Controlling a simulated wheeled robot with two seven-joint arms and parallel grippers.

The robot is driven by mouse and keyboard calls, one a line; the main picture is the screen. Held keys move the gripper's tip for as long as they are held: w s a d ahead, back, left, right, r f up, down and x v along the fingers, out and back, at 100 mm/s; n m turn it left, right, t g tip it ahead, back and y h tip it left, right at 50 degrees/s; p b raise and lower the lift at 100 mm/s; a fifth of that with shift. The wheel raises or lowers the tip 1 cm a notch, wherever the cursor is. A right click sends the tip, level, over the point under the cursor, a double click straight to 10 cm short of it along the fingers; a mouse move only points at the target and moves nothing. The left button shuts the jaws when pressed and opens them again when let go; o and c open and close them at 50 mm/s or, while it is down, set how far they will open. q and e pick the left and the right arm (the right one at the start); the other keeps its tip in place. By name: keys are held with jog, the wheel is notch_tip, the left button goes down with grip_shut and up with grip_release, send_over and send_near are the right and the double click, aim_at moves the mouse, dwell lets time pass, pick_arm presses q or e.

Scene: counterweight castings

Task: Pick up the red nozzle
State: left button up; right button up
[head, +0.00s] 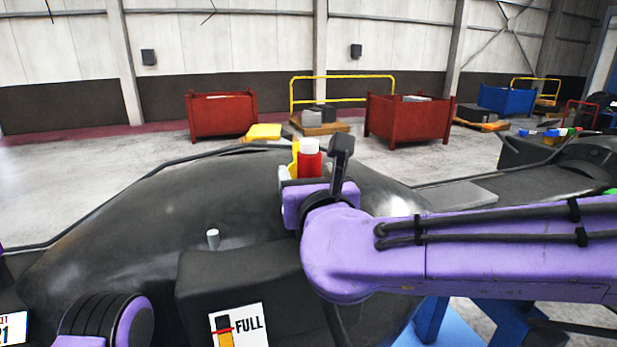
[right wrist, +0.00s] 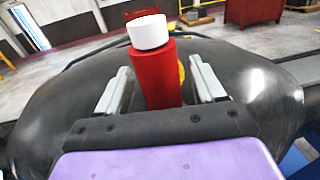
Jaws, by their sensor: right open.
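The red nozzle (head: 311,166) is a red cylinder with a white top, standing about upright above the large dark casting. In the right wrist view the red nozzle (right wrist: 157,75) rises between the two grey fingers of my right gripper (right wrist: 161,88). The fingers are open, with a gap visible on each side of it. In the head view my right gripper (head: 298,177) is at the nozzle's lower part, and my purple wrist hides its base. My left gripper does not show.
The dark rounded casting (head: 130,215) fills the foreground. A yellow part (head: 295,155) is behind the nozzle. Red bins (head: 222,115) stand far off on open floor.

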jog(key=c, duration=0.9)
jog(key=shift+r, duration=0.15)
